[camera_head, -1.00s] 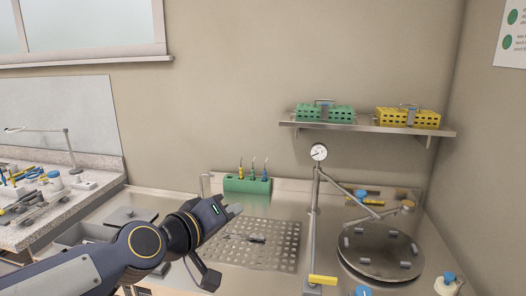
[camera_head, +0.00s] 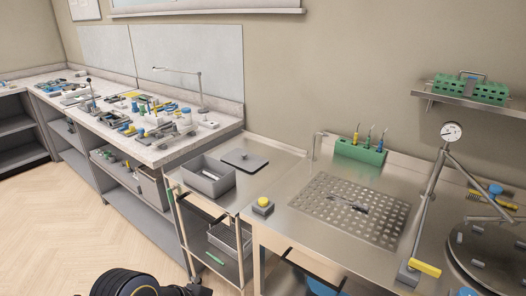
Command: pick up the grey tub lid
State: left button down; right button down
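The grey tub lid (camera_head: 244,161) is a flat dark grey plate with a small raised knob. It lies flat on the steel cart top, just right of the grey tub and apart from it. Part of my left arm shows at the bottom edge, well below and left of the lid. My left gripper is out of the picture, and so is my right gripper.
A small grey box with a yellow button (camera_head: 263,206) sits at the near corner of the steel counter. A perforated plate (camera_head: 335,223) holds a dark tool. A green rack (camera_head: 360,151) stands behind it. Open floor (camera_head: 60,230) lies left of the cart.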

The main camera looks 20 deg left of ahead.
aim_at(251, 162)
jog(key=u, duration=1.3)
jog(key=i+j+z, duration=0.1)
jog(key=i+j, duration=0.3)
